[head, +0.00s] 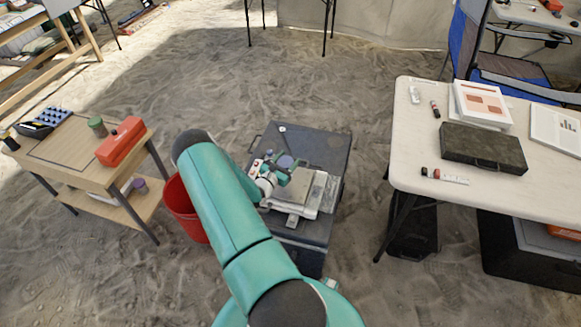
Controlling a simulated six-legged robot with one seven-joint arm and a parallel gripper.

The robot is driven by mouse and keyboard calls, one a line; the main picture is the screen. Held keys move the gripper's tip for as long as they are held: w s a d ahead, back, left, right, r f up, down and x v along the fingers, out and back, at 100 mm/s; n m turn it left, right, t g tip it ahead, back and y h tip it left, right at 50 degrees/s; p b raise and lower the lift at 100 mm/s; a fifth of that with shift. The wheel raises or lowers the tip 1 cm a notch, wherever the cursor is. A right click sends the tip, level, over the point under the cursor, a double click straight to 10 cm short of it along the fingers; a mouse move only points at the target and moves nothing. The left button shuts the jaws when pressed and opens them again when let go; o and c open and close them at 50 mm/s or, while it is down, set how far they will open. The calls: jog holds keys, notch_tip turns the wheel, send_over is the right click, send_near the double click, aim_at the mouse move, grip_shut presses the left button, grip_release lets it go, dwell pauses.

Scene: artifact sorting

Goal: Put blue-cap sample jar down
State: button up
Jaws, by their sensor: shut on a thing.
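My gripper (287,165) is at the end of my teal arm, over the dark grey crate (325,147) in the middle. It is shut on the blue-cap sample jar (286,161), whose round blue-purple cap shows between the fingers. The jar's body is mostly hidden by the gripper. I cannot tell whether the jar touches what is under it. A grey, flat book-like stack (318,192) lies on the crate beside the gripper.
A red bucket (180,206) stands left of the crate, partly behind my arm. A wooden table (75,150) at left holds a red box (121,141) and a green-lidded jar (97,126). A white table (415,150) at right bears a dark case (484,147). Sandy ground is open behind the crate.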

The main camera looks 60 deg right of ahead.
jog(key=shift+s+d+f, duration=0.15)
jog(key=shift+d+f, duration=0.9)
jog(key=shift+f, duration=0.2)
jog(key=shift+d+f, duration=0.1)
jog(key=shift+f, duration=1.5)
jog(key=shift+f, duration=0.15)
jog(key=o, duration=1)
jog(key=shift+o, duration=0.2)
